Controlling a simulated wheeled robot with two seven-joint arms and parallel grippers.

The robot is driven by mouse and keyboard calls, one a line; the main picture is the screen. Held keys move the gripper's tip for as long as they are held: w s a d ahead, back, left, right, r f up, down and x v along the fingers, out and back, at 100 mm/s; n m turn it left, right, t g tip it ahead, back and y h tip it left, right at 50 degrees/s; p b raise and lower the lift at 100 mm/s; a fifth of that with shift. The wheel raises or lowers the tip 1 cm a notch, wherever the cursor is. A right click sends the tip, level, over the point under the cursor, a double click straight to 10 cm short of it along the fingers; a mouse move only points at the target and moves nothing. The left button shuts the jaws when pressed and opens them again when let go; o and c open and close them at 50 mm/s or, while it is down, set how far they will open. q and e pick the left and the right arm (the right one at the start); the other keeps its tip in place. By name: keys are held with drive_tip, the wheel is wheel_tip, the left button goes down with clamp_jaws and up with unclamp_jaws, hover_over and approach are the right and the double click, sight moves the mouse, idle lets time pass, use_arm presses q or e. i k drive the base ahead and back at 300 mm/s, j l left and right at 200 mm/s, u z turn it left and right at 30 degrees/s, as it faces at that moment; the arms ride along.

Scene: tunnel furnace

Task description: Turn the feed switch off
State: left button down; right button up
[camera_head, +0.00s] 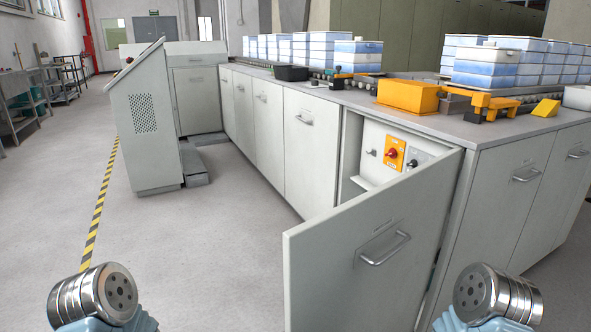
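A cabinet door (360,262) stands open towards me, with a bar handle (383,248) on its face. Behind it, in the open compartment, is a white switch panel (370,139). An orange plate with a red rotary knob (391,154) is on the panel. A small switch (372,153) is left of it, and a grey plate with a dark knob (412,163) is right of it, partly hidden by the door. The labels are too small to read, so I cannot tell which is the feed switch. Only metallic parts of my arms show at the bottom corners; neither gripper is visible.
The open door juts into the floor space before the compartment. A long worktop (440,124) carries an orange block (407,96), a black tray (291,73) and stacked blue-white boxes (358,56). A console (148,130) stands at left. The grey floor (225,240) at left centre is clear.

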sight(412, 164)
drive_tip(key=k+j+z, duration=0.1)
drive_tip(key=j+z, duration=0.3)
drive_tip(key=k+j+z, duration=0.15)
drive_tip(key=j+z, duration=0.2)
drive_tip(key=k+j+z, duration=0.2)
drive_tip(key=j+z, duration=0.2)
drive_tip(key=k+u, duration=0.35)
drive_tip(key=k+j+u, duration=0.2)
drive_tip(key=u, duration=0.2)
drive_tip(key=i+j+u, duration=0.4)
drive_tip(key=i+u, duration=0.45)
drive_tip(key=i+z, duration=0.2)
drive_tip(key=i, duration=0.25)
drive_tip(key=i+j+z, duration=0.2)
drive_tip(key=i, duration=0.25)
drive_tip(key=i+z, duration=0.2)
drive_tip(key=i, duration=0.25)
drive_tip(key=i+j+z, duration=0.2)
drive_tip(key=i, duration=0.25)
drive_tip(key=i+l+z, duration=0.1)
drive_tip(key=i+z, duration=0.2)
drive_tip(key=z, duration=0.2)
drive_tip(key=i+z, duration=0.35)
drive_tip(key=z, duration=0.15)
drive_tip(key=i+j+z, duration=0.15)
drive_tip(key=i+z, duration=0.15)
drive_tip(key=z, duration=0.2)
